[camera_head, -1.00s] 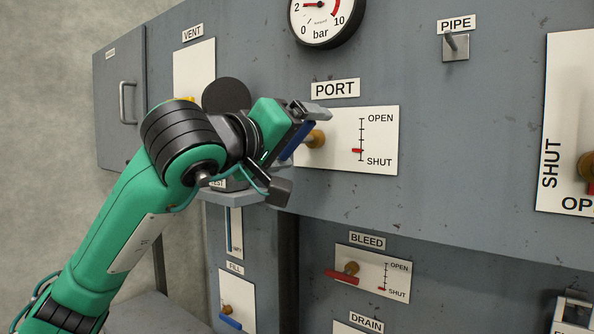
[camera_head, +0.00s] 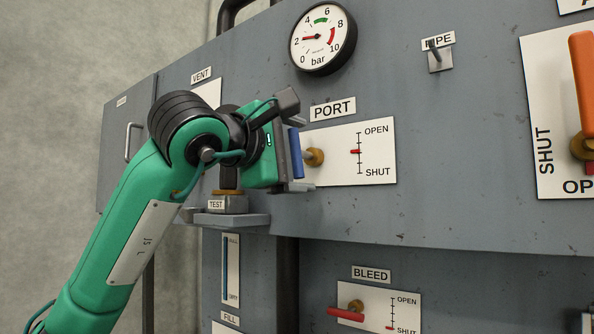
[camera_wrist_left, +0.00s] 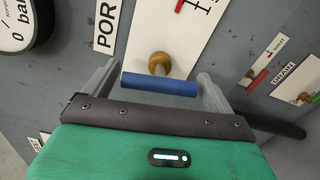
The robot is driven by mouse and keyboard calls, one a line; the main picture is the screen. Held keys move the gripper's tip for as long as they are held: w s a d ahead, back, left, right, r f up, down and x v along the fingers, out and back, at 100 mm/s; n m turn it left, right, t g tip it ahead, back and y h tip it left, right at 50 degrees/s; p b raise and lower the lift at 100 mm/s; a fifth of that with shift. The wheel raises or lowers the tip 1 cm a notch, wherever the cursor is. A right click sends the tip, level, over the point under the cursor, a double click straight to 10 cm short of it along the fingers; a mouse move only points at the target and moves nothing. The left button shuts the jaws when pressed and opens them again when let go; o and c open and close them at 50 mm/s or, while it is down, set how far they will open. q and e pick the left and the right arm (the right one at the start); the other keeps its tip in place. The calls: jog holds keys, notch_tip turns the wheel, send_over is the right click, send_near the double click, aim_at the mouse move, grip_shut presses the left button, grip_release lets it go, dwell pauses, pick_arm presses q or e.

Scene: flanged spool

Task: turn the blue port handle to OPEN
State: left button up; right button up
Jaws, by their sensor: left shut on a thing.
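The blue PORT handle (camera_head: 296,153) stands out from its white plate (camera_head: 350,165) on a brass hub (camera_head: 315,156) and is about upright in the head view. The red pointer (camera_head: 355,152) is about midway between OPEN and SHUT. My left gripper (camera_head: 294,148) is shut on the handle, with one finger at its upper end and one at its lower end. In the left wrist view the blue handle (camera_wrist_left: 160,84) lies across between the two fingers (camera_wrist_left: 160,88). My right gripper is not in view.
A small TEST ledge (camera_head: 235,219) juts out just below my left wrist. The pressure gauge (camera_head: 322,38) is above the PORT label. The BLEED handle (camera_head: 346,314) is lower down, and a large orange handle (camera_head: 583,80) is at the right edge.

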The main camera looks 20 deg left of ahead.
pick_arm(q)
jog(key=n+b, duration=0.3)
jog(key=n, duration=0.2)
jog(key=shift+f+n+b, duration=0.2)
jog(key=shift+n+b, duration=0.1)
jog(key=shift+b, duration=0.05)
jog(key=n+b, duration=0.2)
jog(key=n, duration=0.2)
jog(key=shift+n+b, duration=0.3)
jog(key=shift+b, duration=0.05)
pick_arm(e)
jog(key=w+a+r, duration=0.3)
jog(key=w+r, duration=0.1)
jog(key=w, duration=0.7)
pick_arm(q)
jog(key=n+b, duration=0.2)
jog(key=n, duration=0.3)
jog(key=shift+b, duration=0.35)
jog(key=shift+n, duration=0.6)
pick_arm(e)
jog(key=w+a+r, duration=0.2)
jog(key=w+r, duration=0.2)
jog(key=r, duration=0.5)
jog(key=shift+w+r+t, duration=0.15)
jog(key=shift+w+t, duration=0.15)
pick_arm(q)
jog(key=o, duration=0.7)
jog(key=shift+r, duration=0.1)
jog(key=shift+o, duration=0.2)
